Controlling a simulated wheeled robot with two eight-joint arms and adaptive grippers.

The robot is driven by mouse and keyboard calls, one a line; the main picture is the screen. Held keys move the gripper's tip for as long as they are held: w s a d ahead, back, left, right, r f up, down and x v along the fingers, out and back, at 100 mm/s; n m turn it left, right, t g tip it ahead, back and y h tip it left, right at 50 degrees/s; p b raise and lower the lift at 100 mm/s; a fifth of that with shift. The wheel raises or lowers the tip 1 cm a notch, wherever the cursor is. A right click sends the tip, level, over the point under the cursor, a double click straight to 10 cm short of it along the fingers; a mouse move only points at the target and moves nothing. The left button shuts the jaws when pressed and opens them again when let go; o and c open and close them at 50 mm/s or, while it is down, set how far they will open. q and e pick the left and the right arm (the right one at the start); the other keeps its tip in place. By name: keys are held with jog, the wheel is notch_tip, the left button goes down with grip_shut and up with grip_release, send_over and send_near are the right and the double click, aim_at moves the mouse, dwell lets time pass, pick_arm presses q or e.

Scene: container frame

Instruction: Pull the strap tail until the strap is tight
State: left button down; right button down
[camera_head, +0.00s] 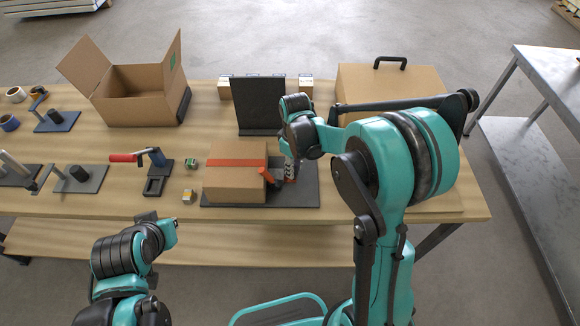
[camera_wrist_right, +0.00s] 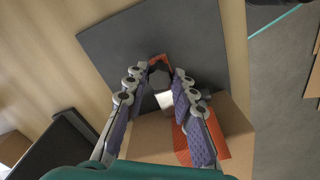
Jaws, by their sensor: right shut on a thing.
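A closed cardboard box (camera_head: 233,185) with an orange strap (camera_head: 235,163) across its top sits on a dark mat (camera_head: 305,195). In the right wrist view the box (camera_wrist_right: 150,135) and strap (camera_wrist_right: 205,140) lie behind the fingers. An orange strap tail (camera_head: 269,178) stands off the box's right side, beside my right gripper (camera_head: 290,176). In the wrist view the tail (camera_wrist_right: 158,60) shows at the fingertips of this gripper (camera_wrist_right: 163,76), which is shut on it. The exact grip is partly hidden by the fingers. My left arm is at the lower left; its fingers do not show.
An open carton (camera_head: 140,98) stands at the back left and a large carton (camera_head: 392,84) with a black handle at the back right. A black upright panel (camera_head: 261,103) is behind the strapped box. A red-handled tool (camera_head: 145,160) and small boxes are to its left.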

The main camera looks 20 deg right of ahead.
jog(key=d, duration=0.2)
jog(key=s+d, duration=0.1)
jog(key=d, duration=0.3)
jog(key=shift+s, duration=0.35)
jog(key=c, duration=1.2)
grip_release()
notch_tip(320, 180, up, 12)
